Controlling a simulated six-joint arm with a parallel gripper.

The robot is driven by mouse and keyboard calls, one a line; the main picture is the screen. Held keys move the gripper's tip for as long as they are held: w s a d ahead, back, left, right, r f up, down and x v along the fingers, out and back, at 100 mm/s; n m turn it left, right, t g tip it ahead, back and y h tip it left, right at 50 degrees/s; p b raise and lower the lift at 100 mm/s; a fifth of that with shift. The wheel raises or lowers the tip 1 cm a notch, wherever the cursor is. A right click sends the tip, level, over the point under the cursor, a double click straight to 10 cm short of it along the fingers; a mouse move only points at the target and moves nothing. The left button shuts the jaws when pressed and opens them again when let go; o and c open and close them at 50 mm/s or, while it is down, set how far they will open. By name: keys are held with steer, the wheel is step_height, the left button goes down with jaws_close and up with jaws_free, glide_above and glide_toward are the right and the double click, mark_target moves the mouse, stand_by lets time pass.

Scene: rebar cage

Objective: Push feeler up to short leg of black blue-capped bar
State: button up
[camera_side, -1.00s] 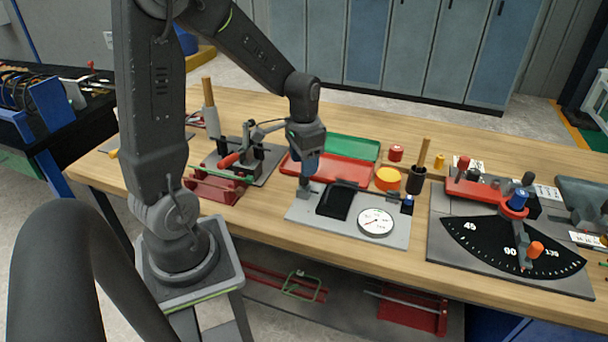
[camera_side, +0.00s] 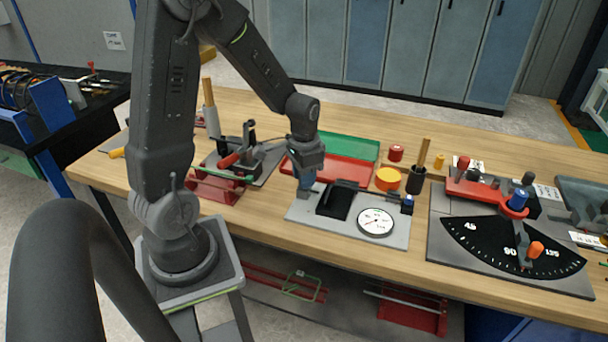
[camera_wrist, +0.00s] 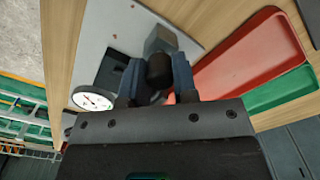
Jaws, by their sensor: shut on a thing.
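My gripper (camera_side: 306,184) is low over the left end of the grey gauge plate (camera_side: 385,239). In the wrist view its two blue-grey fingers (camera_wrist: 156,78) are shut on a round black knob (camera_wrist: 160,68), seemingly the feeler's handle. A grey block (camera_wrist: 161,40) shows just beyond the knob, on the plate. A dark bar (camera_side: 352,184) runs along the back of the plate, with a blue cap (camera_side: 408,201) at its right end. The fingers hide the bar's left end, so I cannot tell whether the feeler touches its short leg.
On the plate are a black block (camera_side: 334,203) and a round white dial (camera_side: 376,221). Red (camera_side: 340,170) and green (camera_side: 350,145) trays lie behind. A red-framed fixture (camera_side: 216,187) stands left, an angle-scale plate (camera_side: 515,245) right. Bare wood lies in front of the plate.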

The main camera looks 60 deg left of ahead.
mark_target(310, 189)
jaws_close()
steer(key=shift+w+d, duration=0.6)
steer(key=o, duration=0.6)
jaws_free()
steer(key=shift+r, duration=0.15)
step_height(310, 189, up, 14)
steer(key=shift+f, duration=0.2)
